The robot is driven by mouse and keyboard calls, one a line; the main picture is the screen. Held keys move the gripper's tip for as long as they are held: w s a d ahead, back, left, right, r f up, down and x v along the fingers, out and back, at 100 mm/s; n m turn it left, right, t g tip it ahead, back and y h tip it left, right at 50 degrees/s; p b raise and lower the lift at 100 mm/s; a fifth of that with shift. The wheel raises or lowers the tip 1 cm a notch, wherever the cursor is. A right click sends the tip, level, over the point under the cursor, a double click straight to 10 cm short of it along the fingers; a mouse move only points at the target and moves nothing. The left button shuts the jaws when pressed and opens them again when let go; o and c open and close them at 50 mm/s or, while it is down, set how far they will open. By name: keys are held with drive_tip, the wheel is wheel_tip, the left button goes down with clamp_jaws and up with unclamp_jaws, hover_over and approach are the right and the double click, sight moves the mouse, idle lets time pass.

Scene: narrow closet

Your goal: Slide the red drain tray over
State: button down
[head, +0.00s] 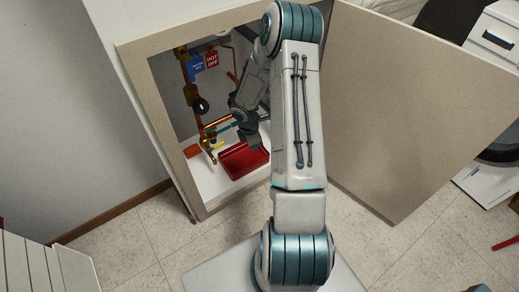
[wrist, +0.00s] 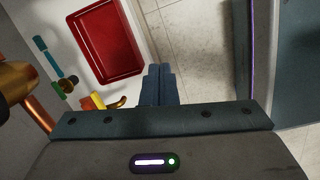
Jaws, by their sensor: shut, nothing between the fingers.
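The red drain tray (head: 240,163) is a shallow, empty rectangular tray on the white cabinet floor. In the wrist view the tray (wrist: 106,38) fills the upper left, with its near right corner close to my fingertips. My gripper (wrist: 158,68) is shut and empty, its fingers together just beside that corner. I cannot tell whether they touch the tray. In the head view my gripper (head: 255,146) reaches through the cabinet opening, over the tray's back edge, and hides part of it.
Copper pipes (head: 207,152) stand left of the tray; one shows close to my wrist (wrist: 38,113). A yellow-orange piece (wrist: 93,102) and a teal-handled valve (wrist: 53,60) are near the tray. Blue (head: 197,65) and red tags (head: 212,58) hang above. The open door (head: 400,110) is at right.

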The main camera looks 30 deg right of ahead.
drive_tip(key=c, duration=1.6)
unclamp_jaws()
drive_tip(key=shift+r, duration=0.2)
drive_tip(key=shift+o, duration=0.2)
drive_tip(key=s+a+r+m, duration=0.3)
drive_tip(key=s+r+m, duration=0.1)
drive_tip(key=r, duration=0.4)
drive_tip(key=s+a+r+m, duration=0.3)
drive_tip(key=r, duration=0.6)
drive_tip(key=s+a+r+m, duration=0.3)
drive_tip(key=s+r+m, duration=0.1)
drive_tip(key=r, duration=0.4)
drive_tip(key=s+a+r+m+t+y, duration=0.1)
drive_tip(key=s+a+r+m, duration=0.3)
drive_tip(key=s, duration=0.5)
drive_tip(key=a+r, duration=0.1)
drive_tip(key=a, duration=0.1)
drive_tip(key=shift+a+m+y, duration=0.3)
drive_tip(key=shift+m+y, duration=0.1)
